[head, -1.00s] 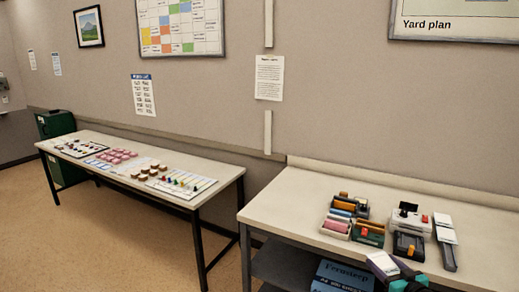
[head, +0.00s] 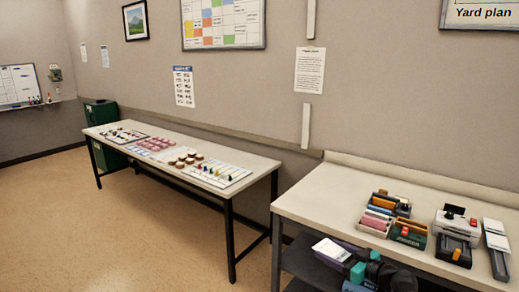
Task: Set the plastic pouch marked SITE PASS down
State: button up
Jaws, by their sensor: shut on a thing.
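My gripper (head: 356,275), with teal fingertips, is at the bottom of the head view, in front of the right table. It is shut on a pale, flat item with a purple edge, which I take to be the plastic pouch (head: 331,250). Its marking is too small to read. The pouch sticks out to the left of the fingertips, clear of the right tabletop (head: 320,205) and in front of the dark shelf below it. The gripper's lower part runs out of the picture.
The right table holds open boxes of coloured rolls (head: 375,221), a white and grey device (head: 455,226) and a long narrow device (head: 496,247). Its left end is bare. The left table (head: 255,166) carries boards with pegs, pink blocks and brown round pieces. A floor gap separates the tables.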

jog(key=s+a+n+g+y, duration=0.3)
jog(key=s+a, duration=0.1)
jog(key=a, duration=0.3)
jog(key=shift+a+f, duration=0.3)
jog(key=shift+a, duration=0.05)
jog(key=shift+a, duration=0.1)
